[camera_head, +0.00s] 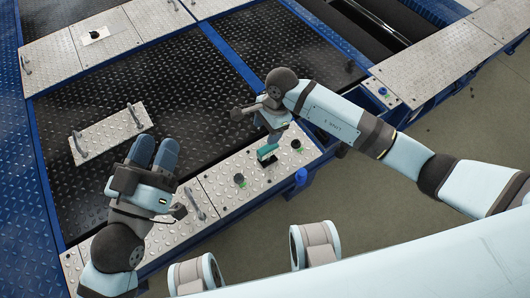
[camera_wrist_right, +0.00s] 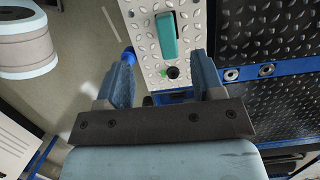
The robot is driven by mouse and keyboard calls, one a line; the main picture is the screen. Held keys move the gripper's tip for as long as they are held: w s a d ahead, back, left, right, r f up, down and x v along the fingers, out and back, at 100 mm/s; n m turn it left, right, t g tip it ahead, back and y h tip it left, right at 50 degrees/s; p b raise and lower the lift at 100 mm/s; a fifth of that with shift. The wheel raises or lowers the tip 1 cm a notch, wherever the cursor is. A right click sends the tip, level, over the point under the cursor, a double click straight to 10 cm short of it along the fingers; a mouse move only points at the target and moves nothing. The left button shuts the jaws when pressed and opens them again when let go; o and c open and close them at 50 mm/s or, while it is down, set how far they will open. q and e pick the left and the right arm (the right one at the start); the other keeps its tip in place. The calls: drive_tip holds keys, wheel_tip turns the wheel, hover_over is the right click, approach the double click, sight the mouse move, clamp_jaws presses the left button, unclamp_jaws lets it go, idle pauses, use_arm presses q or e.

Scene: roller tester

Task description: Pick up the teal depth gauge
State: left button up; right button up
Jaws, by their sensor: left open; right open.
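The teal depth gauge (camera_head: 267,152) lies on a silver tread plate (camera_head: 222,193) near the front edge of the tester. In the right wrist view the teal gauge (camera_wrist_right: 165,38) lies ahead of the gap between my right fingers, with nothing touching it. My right gripper (camera_head: 270,136) is open and empty, pointing down close to the gauge; its two fingers also show in the wrist view (camera_wrist_right: 165,78). My left gripper (camera_head: 154,151) is open and empty over the left part of the tester, well apart from the gauge.
A blue post (camera_head: 301,177) is at the plate's front edge. A loose plate with handles (camera_head: 108,131) lies further left.

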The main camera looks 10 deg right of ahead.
sight(267, 151)
drive_tip(key=shift+h, duration=0.6)
drive_tip(key=f+b, duration=0.1)
drive_tip(key=f, duration=0.2)
drive_tip(key=w+f+b, duration=0.1)
drive_tip(key=f, duration=0.2)
drive_tip(key=d+f+b, duration=0.1)
drive_tip(key=f, duration=0.2)
drive_tip(key=shift+w+f, duration=0.15)
drive_tip(key=f+b, duration=0.1)
drive_tip(key=f, duration=0.2)
drive_tip(key=f+b, duration=0.1)
drive_tip(key=f, duration=0.1)
drive_tip(key=shift+s+a+b, duration=0.25)
drive_tip(key=shift+a+b, duration=0.1)
use_arm(q)
wheel_tip(267, 151, down, 8)
drive_tip(key=g, duration=0.3)
drive_tip(key=shift+w+d+m, duration=0.3)
drive_tip(key=shift+w+m, duration=0.1)
use_arm(e)
clamp_jaws()
